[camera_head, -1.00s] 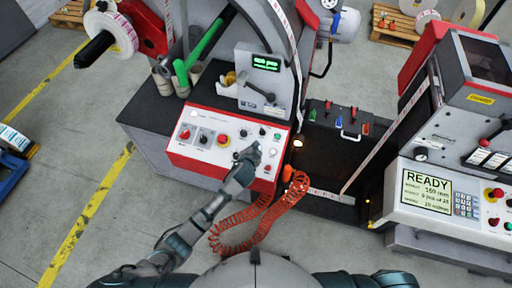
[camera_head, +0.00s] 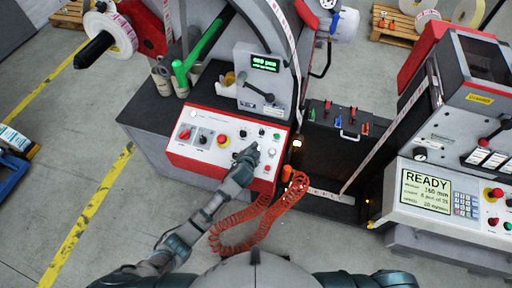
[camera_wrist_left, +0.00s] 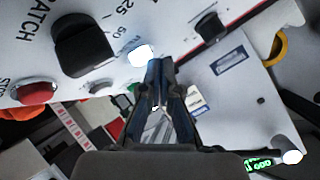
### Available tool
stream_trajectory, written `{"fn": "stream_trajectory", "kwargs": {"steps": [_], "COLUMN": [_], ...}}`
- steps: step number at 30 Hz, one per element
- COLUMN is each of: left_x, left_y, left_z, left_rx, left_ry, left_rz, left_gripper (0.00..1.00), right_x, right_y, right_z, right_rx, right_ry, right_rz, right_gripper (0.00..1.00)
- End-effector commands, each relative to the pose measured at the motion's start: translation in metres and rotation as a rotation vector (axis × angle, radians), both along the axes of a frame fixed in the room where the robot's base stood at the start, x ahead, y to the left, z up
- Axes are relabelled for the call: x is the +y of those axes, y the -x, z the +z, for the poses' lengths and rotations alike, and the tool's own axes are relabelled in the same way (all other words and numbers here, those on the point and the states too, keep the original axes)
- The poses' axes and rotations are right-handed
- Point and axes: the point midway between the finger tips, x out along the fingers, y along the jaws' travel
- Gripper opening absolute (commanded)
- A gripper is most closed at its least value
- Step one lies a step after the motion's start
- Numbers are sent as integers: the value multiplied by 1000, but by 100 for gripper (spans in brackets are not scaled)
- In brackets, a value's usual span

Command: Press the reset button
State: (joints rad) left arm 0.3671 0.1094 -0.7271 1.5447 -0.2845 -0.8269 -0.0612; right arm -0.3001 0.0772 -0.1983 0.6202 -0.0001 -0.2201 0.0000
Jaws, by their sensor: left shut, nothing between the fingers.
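My left gripper (camera_head: 250,152) is shut and empty, with its tips at the white control panel (camera_head: 210,127) of the rewinder. In the left wrist view the shut fingers (camera_wrist_left: 160,68) point at a white, lit round button (camera_wrist_left: 141,55), with the tips right beside its lower edge. I cannot tell whether they touch it. No label for a reset button is readable. My right gripper is not in view.
A coiled red hose (camera_head: 262,222) hangs in front of the panel, close to my left forearm. A green display (camera_head: 265,63) and a black lever (camera_head: 258,91) stand behind the panel. The second machine with a READY screen (camera_head: 426,191) is at the right.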

Motion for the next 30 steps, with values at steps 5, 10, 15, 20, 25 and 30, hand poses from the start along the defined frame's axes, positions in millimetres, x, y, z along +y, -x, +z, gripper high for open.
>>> {"fn": "stream_trajectory", "kwargs": {"steps": [5, 10, 15, 20, 25, 30], "left_x": [0, 0, 0, 0, 0, -1], "left_y": [0, 0, -1, -1, -2, -3], "left_z": [0, -1, -3, -5, -7, -10], "left_rx": [0, 0, 0, 0, 0, 1], "left_ry": [0, 0, 0, 1, 0, 0], "left_rz": [0, 0, 0, 0, 0, 1], "left_gripper": [0, 0, 0, 0, 0, 0], "right_x": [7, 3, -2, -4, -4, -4], "right_y": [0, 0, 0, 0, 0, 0], "right_z": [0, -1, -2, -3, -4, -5], "right_rx": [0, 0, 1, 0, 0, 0], "right_ry": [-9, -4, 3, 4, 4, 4], "right_rz": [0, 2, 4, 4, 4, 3], "right_gripper": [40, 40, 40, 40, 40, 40]}}
